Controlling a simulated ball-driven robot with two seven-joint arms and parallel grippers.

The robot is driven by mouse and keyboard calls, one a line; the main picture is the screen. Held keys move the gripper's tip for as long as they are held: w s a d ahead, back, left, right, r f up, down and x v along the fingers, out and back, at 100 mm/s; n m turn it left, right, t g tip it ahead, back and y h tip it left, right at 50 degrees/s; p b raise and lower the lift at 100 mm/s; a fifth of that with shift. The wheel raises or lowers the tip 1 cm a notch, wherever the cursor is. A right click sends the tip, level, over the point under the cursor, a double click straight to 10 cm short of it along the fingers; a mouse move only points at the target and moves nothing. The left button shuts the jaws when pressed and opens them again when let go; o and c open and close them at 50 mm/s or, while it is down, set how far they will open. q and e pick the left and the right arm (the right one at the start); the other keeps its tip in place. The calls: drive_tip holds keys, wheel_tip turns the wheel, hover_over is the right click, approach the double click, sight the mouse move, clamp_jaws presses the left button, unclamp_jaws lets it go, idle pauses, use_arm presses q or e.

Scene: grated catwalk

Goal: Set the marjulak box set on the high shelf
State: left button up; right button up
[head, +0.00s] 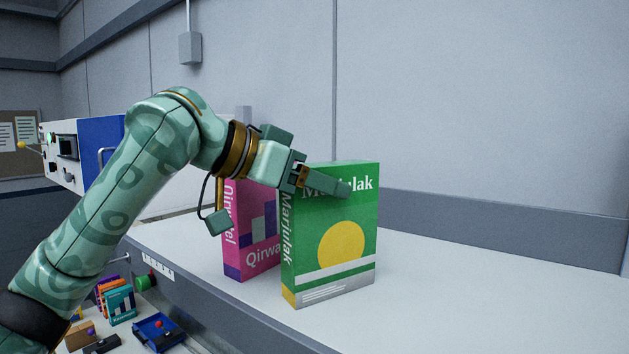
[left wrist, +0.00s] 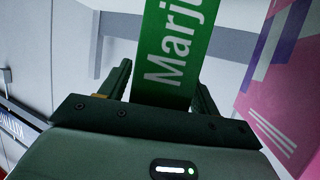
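The green Marjulak box (head: 331,274) stands upright on the white shelf top (head: 470,290), its lower edge seeming to meet the surface. My left gripper (head: 322,181) reaches in from the left with one finger along the box's front face near the top. In the left wrist view, the green spine of the Marjulak box (left wrist: 178,45) sits between the two fingers (left wrist: 163,85), which lie close on both sides, so the gripper looks shut on it. The far finger is hidden in the head view. My right gripper is not in view.
A pink Qirwal box (head: 254,240) stands just left of and behind the green box; the pink box also fills the right of the wrist view (left wrist: 290,90). The shelf is clear to the right. Lower left, a bench holds small boxes (head: 119,303) and a blue tray (head: 160,332).

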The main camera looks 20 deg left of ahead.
use_arm(q)
drive_tip(key=b+v, duration=0.2)
drive_tip(key=v, duration=1)
drive_tip(key=shift+s, duration=0.1)
